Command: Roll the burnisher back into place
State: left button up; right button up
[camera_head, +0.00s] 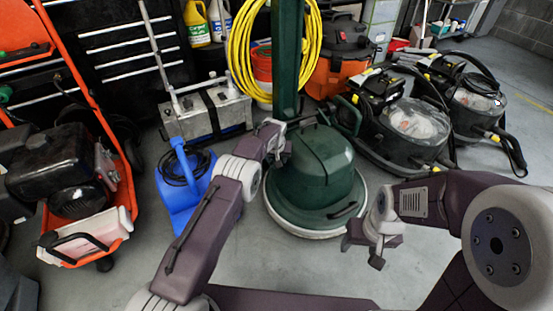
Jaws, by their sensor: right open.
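The burnisher is the green floor machine (312,163), standing upright on the grey floor in the middle of the view. It has a domed motor housing, a round skirted base and a thick green upright column (287,60) behind the dome. My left gripper (272,132) is at the left side of the burnisher, close to the foot of its column. Its fingers are small and partly hidden there, so I cannot tell whether they touch it. My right gripper (367,248) is open and empty, low at the right front of the burnisher's base and apart from it.
A blue machine (181,205) stands close left of the burnisher. Black vacuums (405,125) stand at the right. An orange machine (340,57) and a coiled yellow hose (237,55) are behind. An orange cart (128,190) is at far left. Some floor in front is clear.

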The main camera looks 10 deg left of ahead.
pick_arm(q)
jog(key=p+v, duration=0.6)
jog(key=v, duration=0.3)
pick_arm(e)
notch_tip(320, 180, up, 6)
jog(key=shift+r, duration=0.1)
